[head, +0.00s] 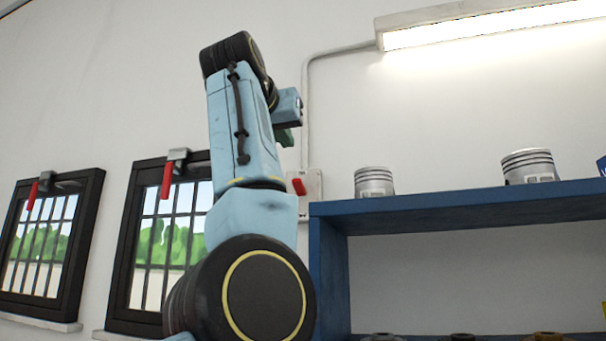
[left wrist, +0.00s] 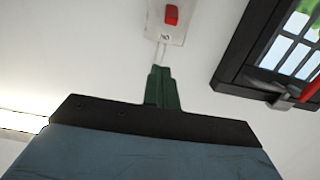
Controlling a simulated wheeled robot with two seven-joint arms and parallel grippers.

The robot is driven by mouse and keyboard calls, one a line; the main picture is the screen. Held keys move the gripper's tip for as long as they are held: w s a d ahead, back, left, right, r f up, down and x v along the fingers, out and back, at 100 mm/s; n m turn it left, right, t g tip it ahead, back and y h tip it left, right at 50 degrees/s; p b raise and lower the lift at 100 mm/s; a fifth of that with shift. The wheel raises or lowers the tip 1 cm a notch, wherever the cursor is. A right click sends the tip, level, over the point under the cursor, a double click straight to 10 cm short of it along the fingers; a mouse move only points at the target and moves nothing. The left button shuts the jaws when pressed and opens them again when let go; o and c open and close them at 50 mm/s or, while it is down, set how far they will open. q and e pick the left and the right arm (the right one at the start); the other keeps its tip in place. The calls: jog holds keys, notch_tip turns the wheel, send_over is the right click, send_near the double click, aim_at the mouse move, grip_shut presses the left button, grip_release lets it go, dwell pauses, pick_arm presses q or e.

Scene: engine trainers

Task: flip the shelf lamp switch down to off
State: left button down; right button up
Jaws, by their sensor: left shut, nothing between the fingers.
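The lamp switch is a red rocker (head: 299,186) on a white wall plate (head: 314,184), just left of the blue shelf. The left wrist view also shows the red rocker (left wrist: 171,15) near its top edge. The lamp (head: 490,24) is lit at the upper right. My left gripper (head: 286,138) has green fingers, partly hidden by my blue arm, and appears above the switch. In the left wrist view the shut, empty fingers (left wrist: 159,72) appear apart from the plate, in line with the conduit. My right gripper is out of view.
A blue shelf (head: 430,203) carries two metal pistons (head: 374,182) (head: 529,166) to the right of the switch. A grey conduit (head: 306,110) runs up the wall to the lamp. Two barred windows with red handles (head: 167,180) are at the left.

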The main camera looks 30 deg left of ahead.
pick_arm(q)
jog(key=shift+s+r, duration=0.3)
jog(key=p, duration=0.5)
send_over(299, 180)
jog(key=shift+w+a+f, duration=0.25)
jog(key=shift+w+f, duration=0.05)
jog(key=shift+w, duration=0.15)
jog(key=f+b, duration=0.1)
jog(key=s+f, duration=0.1)
jog(key=f, duration=0.1)
jog(key=shift+d+b, duration=0.15)
jog(key=shift+b, duration=0.25)
jog(key=shift+s+d+f, duration=0.1)
jog(key=shift+s+f, duration=0.2)
jog(key=shift+f, duration=0.25)
jog(key=shift+s, duration=0.1)
